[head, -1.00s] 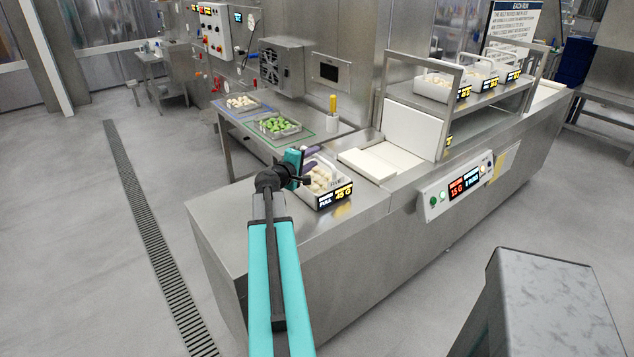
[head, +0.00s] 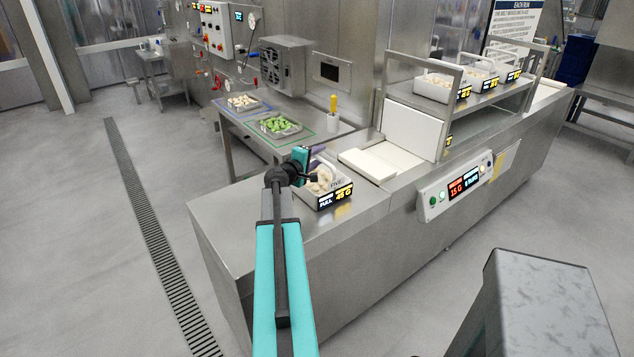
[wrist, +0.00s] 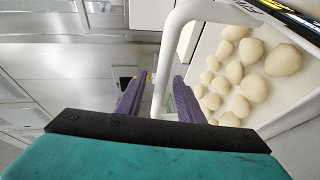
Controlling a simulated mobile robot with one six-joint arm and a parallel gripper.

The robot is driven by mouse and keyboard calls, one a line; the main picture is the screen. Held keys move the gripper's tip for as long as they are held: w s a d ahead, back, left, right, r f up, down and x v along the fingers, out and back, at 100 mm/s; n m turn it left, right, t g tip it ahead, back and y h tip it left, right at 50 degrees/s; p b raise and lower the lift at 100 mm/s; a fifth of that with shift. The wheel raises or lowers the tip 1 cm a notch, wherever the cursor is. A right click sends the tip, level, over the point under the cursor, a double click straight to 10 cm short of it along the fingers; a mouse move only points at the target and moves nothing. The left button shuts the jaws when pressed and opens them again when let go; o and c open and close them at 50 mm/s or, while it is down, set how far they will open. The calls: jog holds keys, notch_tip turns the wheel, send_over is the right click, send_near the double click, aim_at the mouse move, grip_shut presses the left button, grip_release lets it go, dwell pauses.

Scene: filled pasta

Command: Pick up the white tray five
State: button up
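The white tray five (head: 337,185) stands on the near left part of the steel counter, with a lit "FULL" and "45 G" display on its front. It holds several pale filled pasta pieces. In the wrist view its white wall (wrist: 292,112) is at the right, and its white handle (wrist: 179,22) runs down between my purple fingers. My gripper (head: 312,158) is at the tray's left side in the head view. In the wrist view my gripper (wrist: 155,88) is open around the handle, with the handle closer to the right finger. The handle is mostly hidden in the head view.
White pads (head: 378,162) lie on the counter right of the tray. A shelf (head: 484,99) at the right bears several similar trays. Behind, a side table (head: 232,115) holds a tray of green pieces (head: 279,126) and one of pale pieces (head: 243,103).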

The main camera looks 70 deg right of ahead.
jog(key=p+x, duration=0.1)
jog(key=x, duration=0.2)
dwell(0.6)
grip_shut()
dwell(1.3)
